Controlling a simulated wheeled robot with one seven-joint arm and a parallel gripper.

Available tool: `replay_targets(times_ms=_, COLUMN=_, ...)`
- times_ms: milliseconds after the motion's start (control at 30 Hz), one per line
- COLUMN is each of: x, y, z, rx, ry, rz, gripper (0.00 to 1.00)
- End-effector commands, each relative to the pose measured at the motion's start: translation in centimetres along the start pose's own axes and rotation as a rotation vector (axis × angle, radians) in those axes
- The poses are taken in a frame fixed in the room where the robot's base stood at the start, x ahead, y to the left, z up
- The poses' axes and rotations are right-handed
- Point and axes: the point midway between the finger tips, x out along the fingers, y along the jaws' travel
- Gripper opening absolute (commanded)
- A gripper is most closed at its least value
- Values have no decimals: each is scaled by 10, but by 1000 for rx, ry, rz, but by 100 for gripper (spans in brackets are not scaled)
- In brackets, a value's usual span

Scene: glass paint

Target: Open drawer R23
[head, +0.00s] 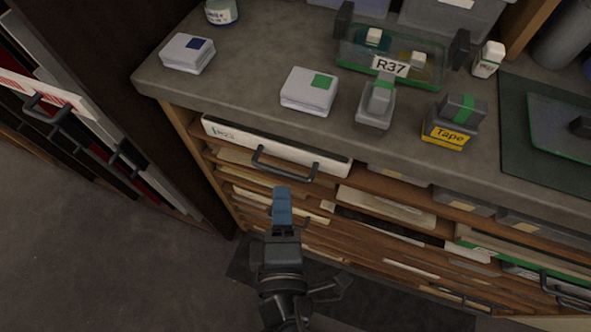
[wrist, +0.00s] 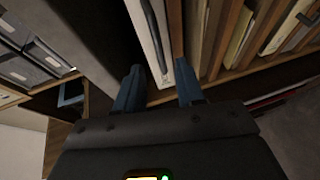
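A white-fronted drawer (head: 225,133) with a dark bar handle (head: 285,166) sits just under the counter in the head view. I cannot read R23 on any drawer. My gripper (head: 282,204), with blue fingers, is below and in front of that handle. In the wrist view my gripper (wrist: 160,86) has its two fingers spread apart with nothing between them. A white drawer front (wrist: 143,22) with a dark handle (wrist: 155,38) appears beyond the fingertips, apart from them as far as I can tell.
The counter (head: 250,60) overhangs the drawers and holds boxes, a tape dispenser (head: 450,122) and a glass tray labelled R37 (head: 425,75). More shelves and a green-edged drawer with a handle (head: 567,290) lie right. A rack with handles (head: 55,110) stands left. Floor is free at lower left.

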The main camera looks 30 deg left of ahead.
Motion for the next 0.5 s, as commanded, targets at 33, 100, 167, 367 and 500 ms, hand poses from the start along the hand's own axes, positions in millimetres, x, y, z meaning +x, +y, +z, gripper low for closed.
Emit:
replay_targets(times_ms=33, x=4, y=1, z=-2, rx=-5, ry=1, rz=2, gripper=38)
replay_targets(times_ms=100, x=10, y=2, z=-1, rx=-6, ry=0, rz=2, gripper=38)
replay_targets(times_ms=167, x=19, y=2, z=-1, rx=-4, ry=-1, rz=2, gripper=38)
replay_targets(times_ms=367, x=50, y=2, z=-1, rx=-2, ry=0, rz=2, gripper=38)
replay_targets(times_ms=500, x=67, y=1, z=0, rx=-3, ry=-1, rz=1, gripper=38)
